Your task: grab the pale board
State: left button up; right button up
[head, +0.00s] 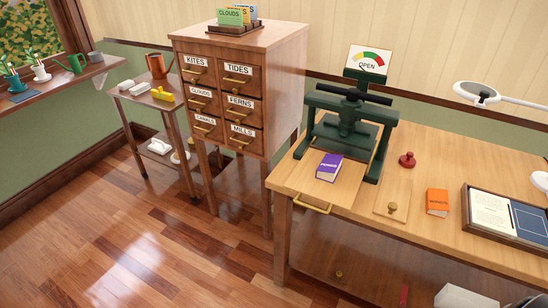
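The pale board (391,189) looks like a flat, light wooden square with a round brass knob (392,207) on its front part. It lies flat on the wooden bench, near the front edge, with nothing on top of it except the knob. The dark green press (384,146) stands behind it to the left. An orange book (437,202) lies to its right, apart from it. Neither of my grippers is in view.
A purple book (329,167) lies in front of the press. A dark red stamp-like object (407,160) stands behind the board. A framed tray (497,215) lies at right. A drawer cabinet (222,105) stands left of the bench. The floor in front is clear.

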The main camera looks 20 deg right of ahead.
aim_at(396, 192)
jog(key=z, duration=1.65)
